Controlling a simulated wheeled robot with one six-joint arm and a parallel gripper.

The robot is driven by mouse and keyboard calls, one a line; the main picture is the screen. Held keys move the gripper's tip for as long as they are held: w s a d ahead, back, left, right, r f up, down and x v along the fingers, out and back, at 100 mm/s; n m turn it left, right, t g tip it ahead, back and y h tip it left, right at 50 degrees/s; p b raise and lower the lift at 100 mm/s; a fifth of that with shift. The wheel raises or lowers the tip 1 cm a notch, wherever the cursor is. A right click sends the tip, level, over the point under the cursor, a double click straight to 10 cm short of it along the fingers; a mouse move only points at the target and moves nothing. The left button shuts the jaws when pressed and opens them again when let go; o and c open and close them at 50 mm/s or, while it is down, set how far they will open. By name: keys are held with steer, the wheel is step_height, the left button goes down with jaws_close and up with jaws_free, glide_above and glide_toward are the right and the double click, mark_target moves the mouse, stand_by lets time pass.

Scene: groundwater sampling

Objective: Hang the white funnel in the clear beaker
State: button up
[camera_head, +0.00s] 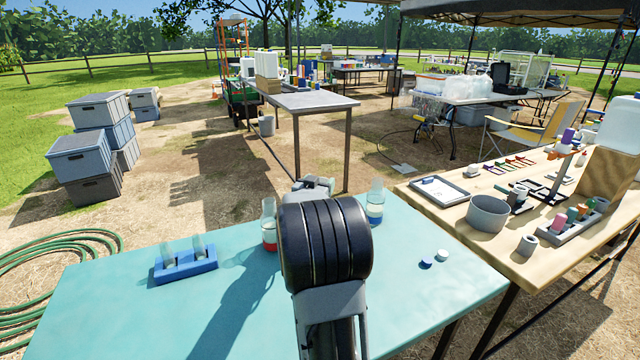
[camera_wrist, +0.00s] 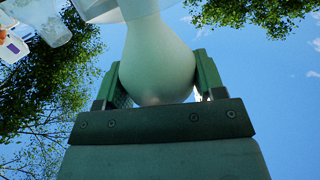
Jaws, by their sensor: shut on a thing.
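My gripper (camera_wrist: 160,75) is in the wrist view, its two dark green fingers closed on either side of a smooth white rounded body. This body narrows to a neck and flares into a wide rim at the top edge; I take it for the white funnel (camera_wrist: 157,65). In the head view my arm hides most of my gripper and the funnel. Clear vessels stand on the teal table: one with red liquid (camera_head: 269,235) left of my arm, one with blue liquid (camera_head: 375,210) right of it. I cannot tell which vessel is the clear beaker.
A blue rack (camera_head: 185,266) with two clear tubes stands on the teal table (camera_head: 120,310), left. Small caps (camera_head: 427,262) lie to the right. A wooden table (camera_head: 450,215) at the right holds a grey pot (camera_head: 488,213) and other gear. The teal table's front left is clear.

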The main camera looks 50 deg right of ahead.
steer(key=shift+f+b, duration=1.45)
steer(key=shift+f, duration=0.5)
steer(key=o, duration=1)
steer(key=p+v, duration=0.2)
steer(key=v, duration=1.1)
steer(key=shift+s+a, duration=0.2)
steer(key=shift+a, duration=0.15)
